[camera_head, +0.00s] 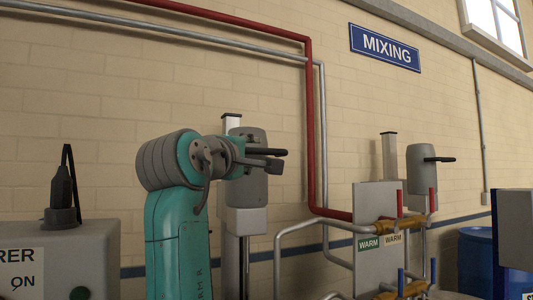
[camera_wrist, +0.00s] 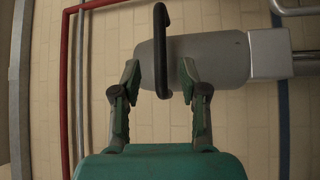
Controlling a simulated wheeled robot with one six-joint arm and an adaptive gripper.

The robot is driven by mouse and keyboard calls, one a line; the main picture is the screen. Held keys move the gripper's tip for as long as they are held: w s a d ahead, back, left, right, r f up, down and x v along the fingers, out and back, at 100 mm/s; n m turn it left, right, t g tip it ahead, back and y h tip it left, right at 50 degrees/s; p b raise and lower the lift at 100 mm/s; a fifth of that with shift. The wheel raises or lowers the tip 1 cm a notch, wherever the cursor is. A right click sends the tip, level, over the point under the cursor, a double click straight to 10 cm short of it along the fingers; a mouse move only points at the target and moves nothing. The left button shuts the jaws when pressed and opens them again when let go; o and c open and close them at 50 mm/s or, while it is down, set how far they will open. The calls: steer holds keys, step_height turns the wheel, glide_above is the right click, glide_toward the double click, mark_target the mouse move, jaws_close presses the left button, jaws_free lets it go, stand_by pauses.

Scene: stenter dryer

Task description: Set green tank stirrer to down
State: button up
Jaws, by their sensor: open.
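A grey stirrer head (camera_head: 255,190) with a black bar handle stands on a post in the middle of the head view, partly hidden behind my gripper (camera_head: 268,159). I see no green marking on it. In the wrist view the grey head (camera_wrist: 223,58) lies behind the handle (camera_wrist: 161,18), and a pale bracket (camera_wrist: 270,54) joins its right end. My gripper (camera_wrist: 159,78) is open there, with one fingertip on each side of the handle. Gaps show between handle and fingers; it is not clamped. The tank below is not visible.
A second grey stirrer head (camera_head: 418,168) with a black handle stands to the right. Below it are a panel (camera_head: 367,199) with WARM labels and several pipes. A red pipe (camera_head: 309,120) runs down the wall. A grey control box (camera_head: 70,250) is at lower left.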

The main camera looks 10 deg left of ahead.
mark_target(262, 152)
steer(key=x, duration=0.8)
steer(key=shift+w, duration=0.1)
steer(key=shift+c, duration=0.2)
jaws_close()
